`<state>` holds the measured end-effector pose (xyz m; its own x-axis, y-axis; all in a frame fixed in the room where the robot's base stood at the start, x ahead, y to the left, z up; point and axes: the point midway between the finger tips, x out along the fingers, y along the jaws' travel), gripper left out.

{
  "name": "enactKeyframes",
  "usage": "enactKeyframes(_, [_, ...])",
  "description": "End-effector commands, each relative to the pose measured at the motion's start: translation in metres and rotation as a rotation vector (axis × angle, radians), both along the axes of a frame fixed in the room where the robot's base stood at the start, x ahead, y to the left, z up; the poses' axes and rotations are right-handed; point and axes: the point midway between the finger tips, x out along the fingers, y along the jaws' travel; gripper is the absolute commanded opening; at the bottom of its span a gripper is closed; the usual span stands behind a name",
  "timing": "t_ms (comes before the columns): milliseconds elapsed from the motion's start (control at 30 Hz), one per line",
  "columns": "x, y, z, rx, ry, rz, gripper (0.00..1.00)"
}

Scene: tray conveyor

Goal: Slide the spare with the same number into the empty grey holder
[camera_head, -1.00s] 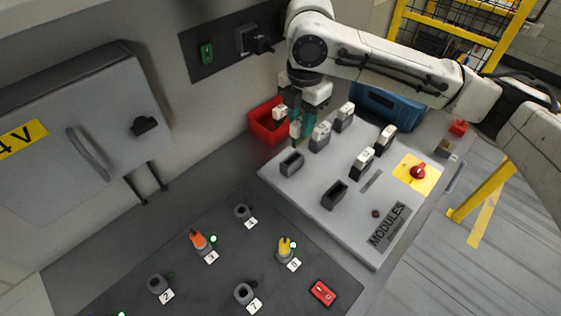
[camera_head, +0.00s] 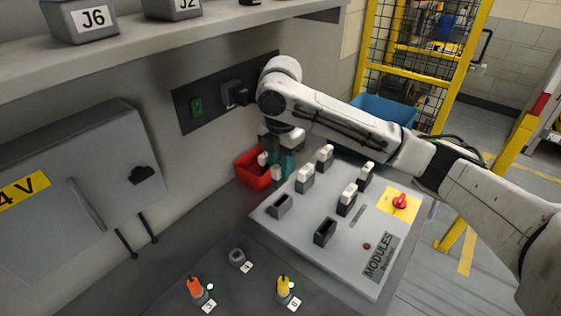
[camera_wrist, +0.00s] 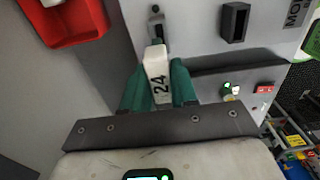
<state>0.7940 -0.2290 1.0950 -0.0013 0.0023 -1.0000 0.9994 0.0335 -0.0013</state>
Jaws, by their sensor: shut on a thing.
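My gripper (camera_wrist: 158,88) has green fingers shut on a white module marked 24 (camera_wrist: 159,75). The held module also shows in the head view (camera_head: 277,174), beside the red bin and behind the empty grey holder (camera_head: 280,206). In the wrist view the grey holder (camera_wrist: 157,28) lies just beyond the module's tip. The module's tip overlaps the holder in that view, so I cannot tell whether they touch. In the head view it looks above the panel, outside the holder.
A black empty holder (camera_head: 325,232) sits right of the grey one. A red bin (camera_head: 252,168) with a white module (camera_head: 262,158) is left.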

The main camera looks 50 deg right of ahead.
Motion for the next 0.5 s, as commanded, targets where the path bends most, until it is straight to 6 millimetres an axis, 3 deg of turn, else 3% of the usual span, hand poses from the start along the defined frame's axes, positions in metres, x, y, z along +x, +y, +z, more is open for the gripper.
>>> enactKeyframes(500, [0.0, 0.0, -0.045, 0.0, 0.001, 0.0, 0.0])
